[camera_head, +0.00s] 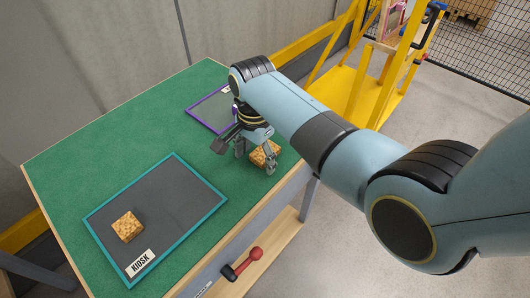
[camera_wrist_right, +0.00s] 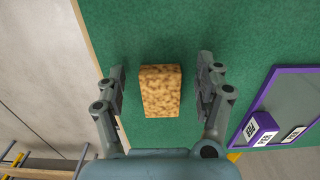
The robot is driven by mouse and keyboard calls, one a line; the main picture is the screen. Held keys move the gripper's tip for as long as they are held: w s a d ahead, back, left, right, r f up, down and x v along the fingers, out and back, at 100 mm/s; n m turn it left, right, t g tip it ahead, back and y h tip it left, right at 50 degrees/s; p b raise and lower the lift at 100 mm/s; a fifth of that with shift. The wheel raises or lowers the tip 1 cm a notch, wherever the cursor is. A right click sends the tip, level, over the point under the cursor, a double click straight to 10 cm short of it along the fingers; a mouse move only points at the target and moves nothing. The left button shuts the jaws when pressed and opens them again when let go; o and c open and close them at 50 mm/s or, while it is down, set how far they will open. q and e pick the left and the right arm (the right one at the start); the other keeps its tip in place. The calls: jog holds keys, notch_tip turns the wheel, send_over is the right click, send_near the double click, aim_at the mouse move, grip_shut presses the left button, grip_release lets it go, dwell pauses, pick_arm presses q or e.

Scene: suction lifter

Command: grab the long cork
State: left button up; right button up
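A tan, speckled cork block (camera_head: 265,153) lies on the green table near its right edge, partly hidden by my right gripper (camera_head: 256,161). In the right wrist view the cork block (camera_wrist_right: 160,91) shows whole, lying between the two spread fingers of my right gripper (camera_wrist_right: 162,76). There is a clear green gap on each side, so the fingers are open and apart from it. A second cork block (camera_head: 128,226) sits on the grey mat labelled KIOSK (camera_head: 170,198). I cannot tell surely which cork is longer. My left gripper is not in view.
The KIOSK mat has a teal border. A red and black tool (camera_head: 243,263) lies on a lower shelf. A yellow frame (camera_head: 375,93) stands beyond the table.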

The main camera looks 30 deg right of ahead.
jog(key=c, duration=0.9)
jog(key=shift+r, duration=0.15)
